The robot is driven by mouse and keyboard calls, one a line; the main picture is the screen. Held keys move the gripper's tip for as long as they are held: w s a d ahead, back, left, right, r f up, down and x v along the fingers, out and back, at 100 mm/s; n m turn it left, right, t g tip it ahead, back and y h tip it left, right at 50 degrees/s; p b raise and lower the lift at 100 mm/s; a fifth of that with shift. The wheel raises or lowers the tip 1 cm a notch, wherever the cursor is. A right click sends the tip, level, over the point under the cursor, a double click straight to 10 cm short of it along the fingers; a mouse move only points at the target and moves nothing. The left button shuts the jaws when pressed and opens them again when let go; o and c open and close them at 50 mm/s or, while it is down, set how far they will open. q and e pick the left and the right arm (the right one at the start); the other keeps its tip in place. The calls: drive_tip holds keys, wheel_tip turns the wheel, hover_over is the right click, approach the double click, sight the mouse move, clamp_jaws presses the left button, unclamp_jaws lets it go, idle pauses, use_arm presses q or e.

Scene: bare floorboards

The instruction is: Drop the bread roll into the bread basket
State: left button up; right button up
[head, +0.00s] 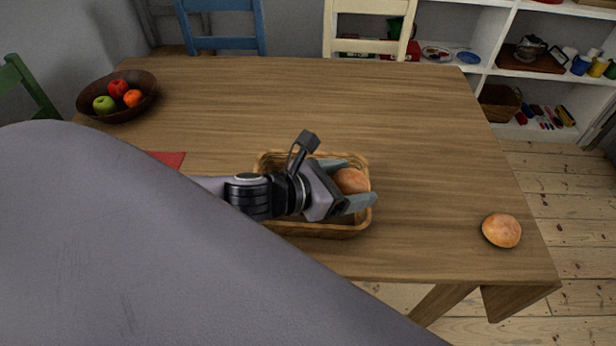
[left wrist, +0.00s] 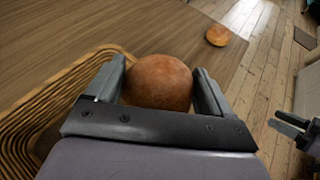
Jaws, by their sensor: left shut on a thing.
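A round brown bread roll (head: 351,181) is between the fingers of my left gripper (head: 366,182), which is shut on it. The roll shows large between the two fingers in the left wrist view (left wrist: 159,82). The wicker bread basket (head: 318,231) is on the table, below the gripper and roll in the head view; the arm hides much of its inside. The basket's woven rim shows at the left of the left wrist view (left wrist: 52,98). My right gripper (left wrist: 280,122) shows at the right edge of the left wrist view, its two fingers apart and empty.
A second bread roll (head: 501,230) lies near the table's right edge. A dark bowl of fruit (head: 118,110) stands at the back left. A red item (head: 168,159) lies partly behind my arm. The wooden table (head: 430,130) is clear between the basket and second roll.

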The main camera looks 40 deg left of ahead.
use_arm(q)
drive_tip(key=shift+w+a+m+g+h, duration=0.15)
drive_tip(key=shift+a+m+g+h, duration=0.4)
drive_tip(key=shift+m+h, duration=0.4)
drive_tip(key=s+a+m+g+h, duration=0.1)
drive_tip(key=a+m+g+h, duration=0.2)
drive_tip(key=a, duration=0.4)
drive_tip(key=shift+t, duration=0.25)
wheel_tip(320, 180, down, 6)
drive_tip(key=b, duration=0.4)
drive_tip(key=shift+s+r+b, duration=0.15)
drive_tip(key=shift+r+b, duration=0.05)
drive_tip(key=shift+b, duration=0.2)
drive_tip(key=o, duration=0.9)
drive_tip(key=shift+a, duration=0.1)
